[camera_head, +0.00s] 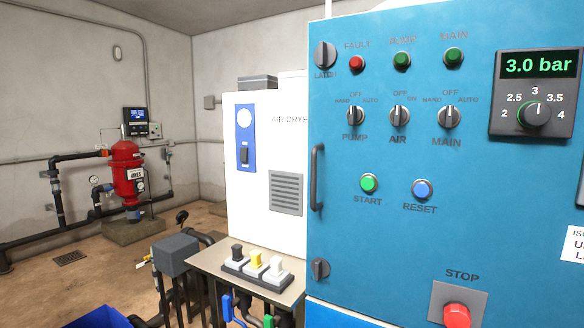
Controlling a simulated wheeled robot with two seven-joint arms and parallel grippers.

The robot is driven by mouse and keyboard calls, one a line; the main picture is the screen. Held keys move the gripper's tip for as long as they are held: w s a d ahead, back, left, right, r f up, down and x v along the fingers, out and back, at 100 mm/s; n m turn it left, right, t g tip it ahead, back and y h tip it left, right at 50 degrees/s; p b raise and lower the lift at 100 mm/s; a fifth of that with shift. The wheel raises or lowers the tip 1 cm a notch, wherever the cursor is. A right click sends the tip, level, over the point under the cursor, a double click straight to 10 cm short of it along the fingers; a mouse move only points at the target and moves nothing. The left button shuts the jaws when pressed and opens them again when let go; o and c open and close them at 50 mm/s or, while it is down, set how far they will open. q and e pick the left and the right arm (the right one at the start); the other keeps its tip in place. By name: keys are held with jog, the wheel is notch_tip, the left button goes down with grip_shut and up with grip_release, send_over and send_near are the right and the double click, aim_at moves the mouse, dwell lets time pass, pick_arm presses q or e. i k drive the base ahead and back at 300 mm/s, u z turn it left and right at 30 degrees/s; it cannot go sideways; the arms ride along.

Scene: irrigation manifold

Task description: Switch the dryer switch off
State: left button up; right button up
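The air dryer is a white cabinet (262,205) left of the blue control panel, with "AIR DRYE" readable on its front. A blue plate (246,120) on it carries a pale round dial or lamp at the top. The dryer switch (244,155) is a small dark rocker low on that plate. It is too small to tell which way it is set. Neither of my grippers shows in this view.
The blue control panel (345,240) fills the right side, with knobs, buttons and a door handle (318,177). A small table (205,262) with black, yellow and white-topped items stands before the dryer.

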aim_at(243, 151)
jog(key=u, duration=1.2)
jog(key=i, duration=0.45)
jog(key=z, duration=2.2)
